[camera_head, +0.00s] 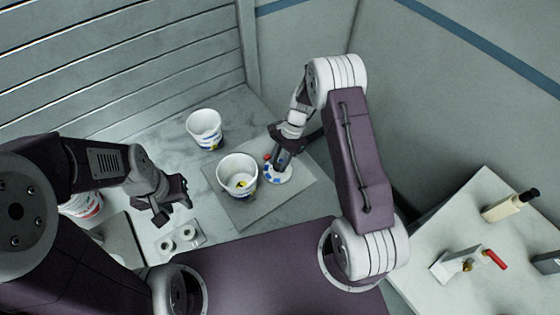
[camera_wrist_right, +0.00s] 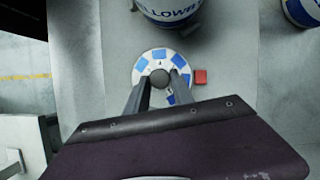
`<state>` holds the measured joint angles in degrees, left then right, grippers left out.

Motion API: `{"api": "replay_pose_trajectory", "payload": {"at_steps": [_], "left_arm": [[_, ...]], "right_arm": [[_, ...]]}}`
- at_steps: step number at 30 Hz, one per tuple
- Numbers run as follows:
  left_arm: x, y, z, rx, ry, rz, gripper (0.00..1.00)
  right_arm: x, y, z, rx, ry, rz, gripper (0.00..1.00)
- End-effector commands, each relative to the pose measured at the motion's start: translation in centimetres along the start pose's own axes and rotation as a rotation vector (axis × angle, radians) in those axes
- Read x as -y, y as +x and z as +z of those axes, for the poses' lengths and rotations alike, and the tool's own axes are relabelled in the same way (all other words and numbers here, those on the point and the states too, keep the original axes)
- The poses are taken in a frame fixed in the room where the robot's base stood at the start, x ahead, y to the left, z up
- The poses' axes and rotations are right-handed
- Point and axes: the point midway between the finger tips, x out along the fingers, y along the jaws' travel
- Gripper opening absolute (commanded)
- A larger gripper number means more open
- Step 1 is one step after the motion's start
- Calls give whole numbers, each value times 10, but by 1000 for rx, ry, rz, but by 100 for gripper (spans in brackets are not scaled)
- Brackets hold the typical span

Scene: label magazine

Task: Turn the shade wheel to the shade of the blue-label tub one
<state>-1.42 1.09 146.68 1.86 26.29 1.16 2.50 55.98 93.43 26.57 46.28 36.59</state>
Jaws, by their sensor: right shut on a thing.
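The shade wheel (camera_head: 284,178) is a white disc with blue patches on a grey board. In the right wrist view the wheel (camera_wrist_right: 146,66) shows blue patches of differing strength around a dark centre knob (camera_wrist_right: 160,77). My right gripper (camera_head: 277,166) is shut on this knob, its fingers (camera_wrist_right: 160,84) on either side. A white tub with a blue band (camera_head: 238,172) stands on the board left of the wheel. Another blue-labelled tub (camera_head: 205,128) stands behind it. I cannot tell which is tub one. My left gripper (camera_head: 171,209) is open and empty.
A small red block (camera_wrist_right: 200,77) sits beside the wheel. A red-labelled tub (camera_head: 82,206) is partly hidden by my left arm. A plate with two round pieces (camera_head: 180,239) lies at the front. A side table (camera_head: 419,240) holds a red-handled device (camera_head: 468,263) and a bottle (camera_head: 509,206).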

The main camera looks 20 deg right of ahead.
Motion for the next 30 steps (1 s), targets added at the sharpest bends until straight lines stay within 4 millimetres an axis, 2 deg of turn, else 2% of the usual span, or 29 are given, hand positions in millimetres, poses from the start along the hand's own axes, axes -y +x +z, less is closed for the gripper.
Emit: {"api": "replay_pose_trajectory", "payload": {"at_steps": [10, 25, 26, 27, 28, 30], "left_arm": [[0, 1, 0, 0, 0, 0, 36], [0, 1, 0, 0, 0, 0, 36], [0, 1, 0, 0, 0, 0, 36], [0, 1, 0, 0, 0, 0, 36], [0, 1, 0, 0, 0, 0, 36], [0, 2, 0, 0, 0, 0, 36]], "right_arm": [[2, -1, 1, 0, -110, 42, 0], [2, -1, 1, 0, -125, 49, 0], [2, -1, 1, 0, -125, 48, 31], [2, -1, 1, 0, -125, 49, 43], [2, -1, 1, 0, -125, 49, 50], [2, -1, 1, 0, -125, 49, 50]]}}
